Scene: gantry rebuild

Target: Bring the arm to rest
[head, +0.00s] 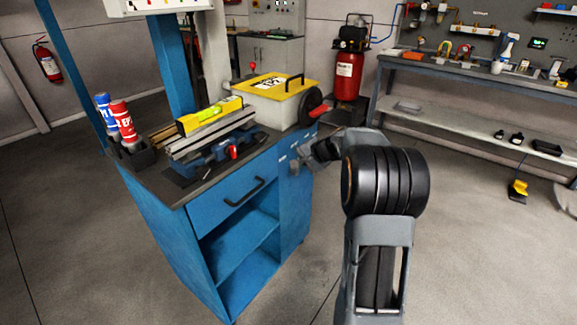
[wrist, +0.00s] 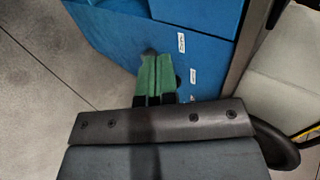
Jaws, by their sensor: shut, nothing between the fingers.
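My arm reaches up from the lower right of the head view and bends left, its end beside the right side of the blue workbench cabinet (head: 215,205). My gripper (wrist: 157,62) shows in the wrist view with its two green fingers together, shut and empty. The blue cabinet side (wrist: 112,32) lies beyond the fingertips, with small white labels on it. Whether the tips touch it I cannot tell. In the head view the gripper is small and dark beside the cabinet, and its fingers are hard to make out.
On the workbench stand a yellow spirit level (head: 210,116) on a vise, blue and red spray cans (head: 122,120) and a yellow-lidded box (head: 262,100). A red compressor (head: 347,75) stands behind. A grey bench (head: 450,73) runs along the right.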

